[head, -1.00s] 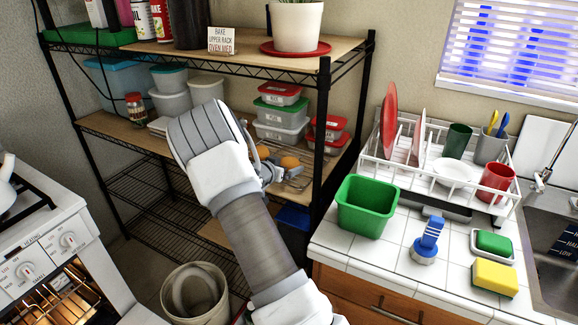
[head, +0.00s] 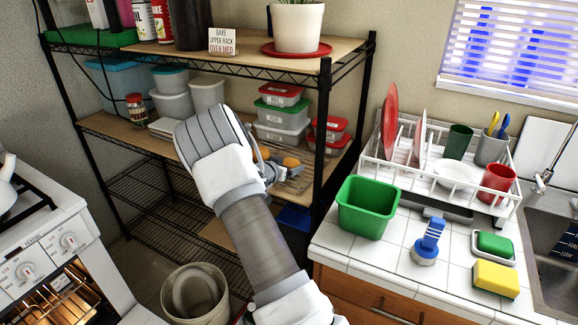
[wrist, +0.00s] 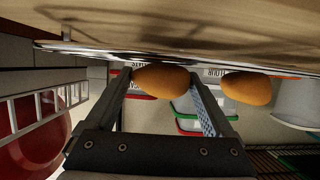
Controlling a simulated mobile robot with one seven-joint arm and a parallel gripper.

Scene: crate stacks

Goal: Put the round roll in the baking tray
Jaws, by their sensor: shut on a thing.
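My gripper (head: 284,172) reaches into the middle shelf of the rack, partly hidden behind my own arm in the head view. In the wrist view its fingers (wrist: 158,82) are shut on an orange-brown roll (wrist: 160,80), one finger on each side. A second similar roll (wrist: 246,88) lies apart from the fingers, to their right in that view. A thin shiny edge (wrist: 95,49) by the rolls may be the baking tray, seen edge-on; I cannot tell whether the held roll touches it. In the head view the rolls (head: 291,162) show only in part.
Stacked lidded food boxes (head: 281,117) stand behind the rolls. A black rack post (head: 322,140) and the upper shelf (head: 200,48) bound the space. At right, the tiled counter (head: 385,262) holds a green bin (head: 366,208) and a dish rack (head: 395,172).

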